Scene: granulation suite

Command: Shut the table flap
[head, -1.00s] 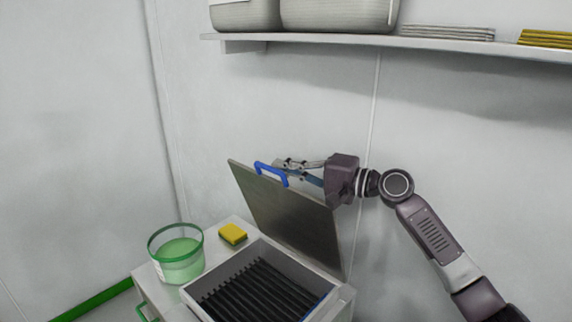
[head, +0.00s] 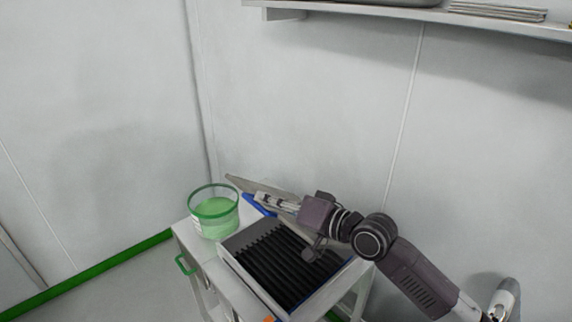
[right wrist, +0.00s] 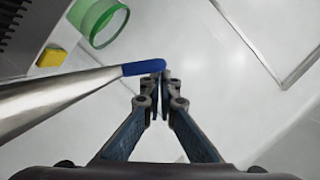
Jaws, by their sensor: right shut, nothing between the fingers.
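The table flap (head: 243,183) is a grey metal plate with a blue handle (head: 256,206). It is raised over the far side of the table's open bay, tilted, and partly hidden by my right arm. In the right wrist view the flap (right wrist: 60,92) shows nearly edge-on, with the blue handle (right wrist: 143,68) at its end. My right gripper (head: 260,196) is shut and empty beside the handle; its fingertips (right wrist: 160,72) appear right at the handle's end, but I cannot tell whether they touch. My left gripper is out of view.
The bay holds a black slatted grate (head: 275,262). A green-rimmed tub (head: 214,212) stands on the table's left part. A yellow sponge (right wrist: 51,57) shows in the right wrist view. A wall shelf (head: 400,12) hangs above; the wall is close behind.

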